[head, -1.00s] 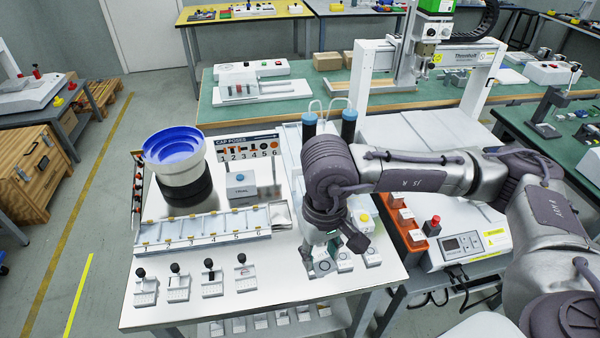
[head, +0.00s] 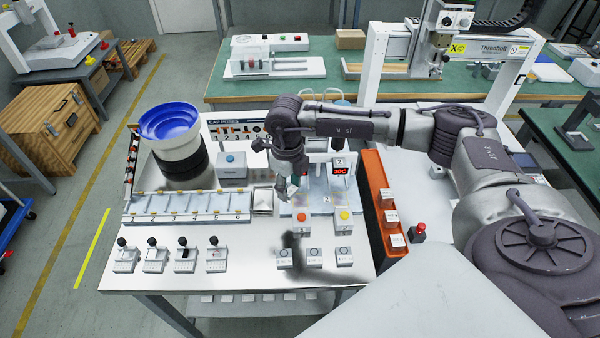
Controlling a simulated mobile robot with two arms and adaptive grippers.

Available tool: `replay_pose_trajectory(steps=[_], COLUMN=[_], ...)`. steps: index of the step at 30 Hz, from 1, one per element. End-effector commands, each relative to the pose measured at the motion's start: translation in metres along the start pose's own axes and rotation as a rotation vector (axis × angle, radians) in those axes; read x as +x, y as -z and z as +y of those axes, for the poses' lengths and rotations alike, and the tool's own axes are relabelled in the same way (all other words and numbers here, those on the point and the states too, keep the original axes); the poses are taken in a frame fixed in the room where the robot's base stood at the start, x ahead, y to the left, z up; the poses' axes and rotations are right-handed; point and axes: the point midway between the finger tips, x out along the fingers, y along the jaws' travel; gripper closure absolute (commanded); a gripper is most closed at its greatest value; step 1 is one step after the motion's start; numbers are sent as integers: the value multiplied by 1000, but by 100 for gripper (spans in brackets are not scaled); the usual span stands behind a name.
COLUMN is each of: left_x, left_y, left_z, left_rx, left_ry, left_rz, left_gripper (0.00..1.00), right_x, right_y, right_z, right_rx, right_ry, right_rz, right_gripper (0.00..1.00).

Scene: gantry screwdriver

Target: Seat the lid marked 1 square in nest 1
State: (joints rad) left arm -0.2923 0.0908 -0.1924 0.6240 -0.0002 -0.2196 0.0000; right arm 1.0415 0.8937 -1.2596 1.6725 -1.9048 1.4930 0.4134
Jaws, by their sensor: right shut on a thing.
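My right gripper (head: 286,194) points down over the left part of the pale fixture plate (head: 318,205) behind the red and yellow buttons. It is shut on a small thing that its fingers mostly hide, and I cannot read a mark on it. I cannot tell whether that thing touches the plate. Three small white blocks with round tops stand in a row at the front, the left one (head: 285,258), the middle one (head: 315,257) and the right one (head: 345,257). Their marks are too small to read. My left gripper is not in view.
A red button (head: 302,217) and a yellow button (head: 345,216) stand in front of the plate. A red display (head: 340,170) is behind it. An orange bin (head: 378,190) with white blocks is on the right. A segmented tray (head: 185,207) and a blue bowl feeder (head: 171,128) are on the left.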

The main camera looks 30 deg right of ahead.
Motion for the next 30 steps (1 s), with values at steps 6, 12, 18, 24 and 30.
replay_pose_trajectory(steps=[6, 12, 18, 24, 30], left_x=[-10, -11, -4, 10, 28], left_y=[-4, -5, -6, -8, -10], left_z=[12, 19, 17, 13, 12], left_rx=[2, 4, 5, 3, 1], left_ry=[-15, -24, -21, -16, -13], left_rz=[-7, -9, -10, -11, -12], left_gripper=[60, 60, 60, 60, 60], right_x=[15, 22, 31, 50, 73], right_y=[-6, -7, -7, -6, -6], right_z=[-38, -52, -53, -53, -53], right_rx=[617, 857, 881, 879, 878], right_ry=[1, 0, 0, 0, 0], right_rz=[2, 1, 1, 2, 2], right_gripper=[83, 83, 83, 83, 83])
